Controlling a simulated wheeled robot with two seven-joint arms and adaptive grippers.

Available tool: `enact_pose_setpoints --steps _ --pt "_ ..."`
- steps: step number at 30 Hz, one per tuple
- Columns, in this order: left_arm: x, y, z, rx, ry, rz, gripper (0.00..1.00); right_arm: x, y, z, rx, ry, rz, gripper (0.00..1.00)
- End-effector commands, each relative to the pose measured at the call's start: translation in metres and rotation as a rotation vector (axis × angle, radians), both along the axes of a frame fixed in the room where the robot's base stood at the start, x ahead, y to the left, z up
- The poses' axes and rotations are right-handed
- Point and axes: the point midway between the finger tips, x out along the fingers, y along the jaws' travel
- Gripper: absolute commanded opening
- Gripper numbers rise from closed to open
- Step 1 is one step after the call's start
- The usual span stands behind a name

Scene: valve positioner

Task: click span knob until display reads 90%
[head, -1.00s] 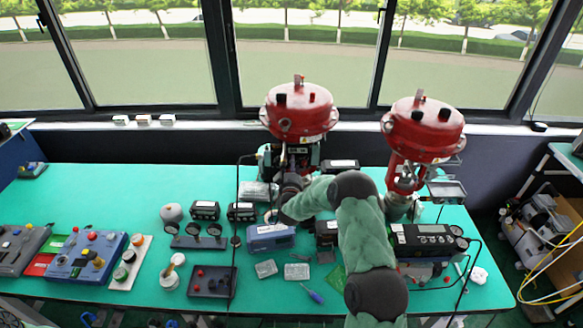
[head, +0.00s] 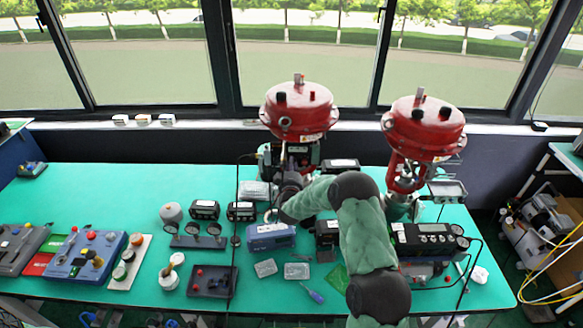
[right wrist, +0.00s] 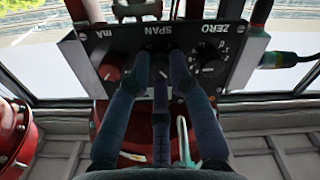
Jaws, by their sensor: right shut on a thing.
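The positioner panel (right wrist: 235,62) fills the upper middle of the right wrist view, with labels mA, SPAN and ZERO. The span knob sits below the SPAN label, mostly hidden between the fingers of my right gripper (right wrist: 160,68). That gripper is shut on the span knob. The zero knob (right wrist: 209,66) is to the right, with tick marks around it, and a red knob (right wrist: 108,72) is at the left. In the head view my right gripper (head: 289,178) is at the front of the left red-topped valve (head: 298,110). No display reading is legible. My left gripper is not in view.
A second red-topped valve (head: 424,128) stands to the right, beside a black instrument (head: 428,238). A blue-grey box (head: 270,236) and several small meters sit near my right forearm. The left back of the green table (head: 100,190) is clear.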

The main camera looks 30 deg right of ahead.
Motion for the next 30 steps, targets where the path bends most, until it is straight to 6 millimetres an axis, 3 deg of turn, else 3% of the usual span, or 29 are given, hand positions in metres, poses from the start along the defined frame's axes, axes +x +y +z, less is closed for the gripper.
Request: enact_pose_setpoints --steps 15,30 --pt "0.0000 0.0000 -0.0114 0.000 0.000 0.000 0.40 -0.0003 0.0003 -0.0021 -0.268 0.168 0.000 0.00" --pt "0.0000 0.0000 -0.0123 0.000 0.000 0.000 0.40 -0.0005 0.0007 -0.0026 -0.321 0.203 0.001 0.00"
